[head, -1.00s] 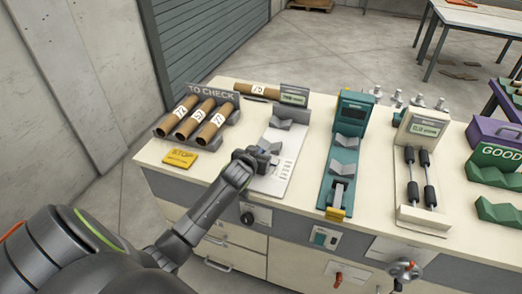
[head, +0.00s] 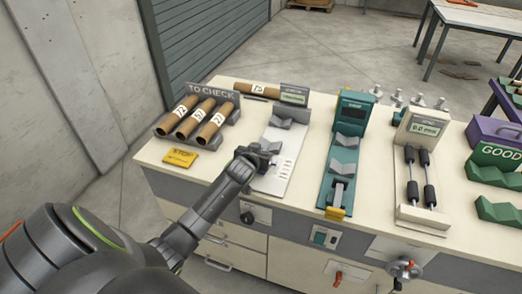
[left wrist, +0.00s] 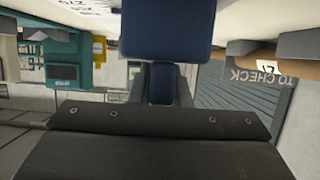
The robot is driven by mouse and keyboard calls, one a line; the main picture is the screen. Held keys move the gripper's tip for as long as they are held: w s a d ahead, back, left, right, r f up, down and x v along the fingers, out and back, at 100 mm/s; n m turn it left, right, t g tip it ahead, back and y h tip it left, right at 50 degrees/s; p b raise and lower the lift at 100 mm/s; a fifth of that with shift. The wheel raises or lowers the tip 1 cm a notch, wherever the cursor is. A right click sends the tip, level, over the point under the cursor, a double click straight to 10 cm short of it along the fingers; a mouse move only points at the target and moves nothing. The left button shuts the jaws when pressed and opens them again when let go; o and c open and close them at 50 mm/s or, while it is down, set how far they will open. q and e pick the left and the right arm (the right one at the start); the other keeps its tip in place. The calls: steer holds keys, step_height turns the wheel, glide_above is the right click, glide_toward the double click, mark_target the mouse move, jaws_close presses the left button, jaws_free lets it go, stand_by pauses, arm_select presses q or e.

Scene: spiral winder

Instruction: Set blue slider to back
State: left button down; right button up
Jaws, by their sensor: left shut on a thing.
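My right gripper is not in view.
A rack of cardboard tubes (head: 199,132) stands left, with a yellow STOP tag (head: 180,158) in front. A display (head: 294,95) stands behind the plate. A teal gauge (head: 356,110) and a cream gauge (head: 424,125) stand to the right. Bare tabletop lies between them.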

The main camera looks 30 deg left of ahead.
mark_target(257, 173)
arm_select(q)
steer(key=shift+s, duration=0.1)
steer(key=s+p, duration=0.1)
steer(key=s, duration=0.1)
steer(key=s+d+p, duration=0.1)
steer(key=s, duration=0.1)
steer(key=shift+f, duration=0.1)
steer(key=shift+f, duration=0.1)
steer(key=c, duration=1.4)
jaws_free()
steer(key=shift+s, duration=0.1)
steer(key=shift+o, duration=0.2)
steer(key=shift+r, duration=0.2)
steer(key=b+v, duration=0.1)
steer(key=v, duration=1.6)
steer(key=shift+s+d, duration=0.2)
steer(key=shift+s, duration=0.05)
